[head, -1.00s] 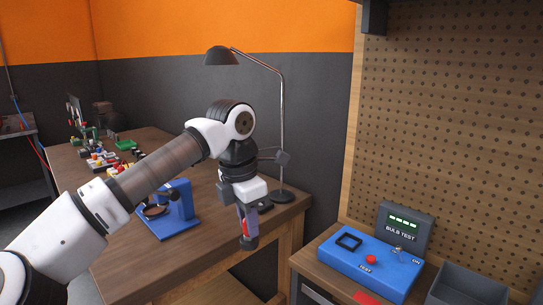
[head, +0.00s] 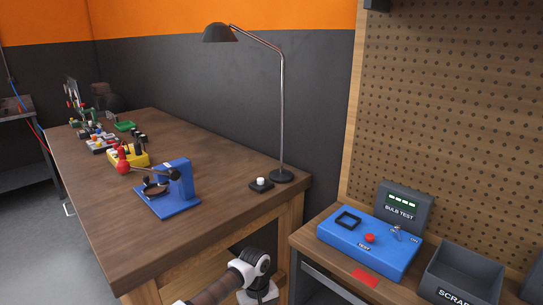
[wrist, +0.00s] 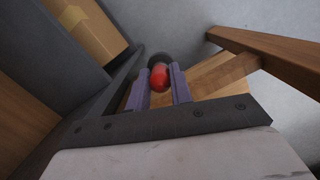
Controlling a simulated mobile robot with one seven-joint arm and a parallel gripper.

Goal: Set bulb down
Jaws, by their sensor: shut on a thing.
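My gripper (wrist: 160,74) shows in the wrist view with two purple fingers, shut on a red bulb (wrist: 160,79) with a dark round end (wrist: 159,60). The fingers sit on either side of it, and nothing touches its far end that I can see. In the head view my arm is low, in front of the gap between the wooden workbench (head: 200,222) and the test bench; the gripper and bulb are below the frame.
A grey scrap bin (head: 462,277) stands right of the tester. A red patch (head: 365,277) lies on the test bench's front. On the workbench are a lamp (head: 283,120) and a blue press (head: 172,190).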

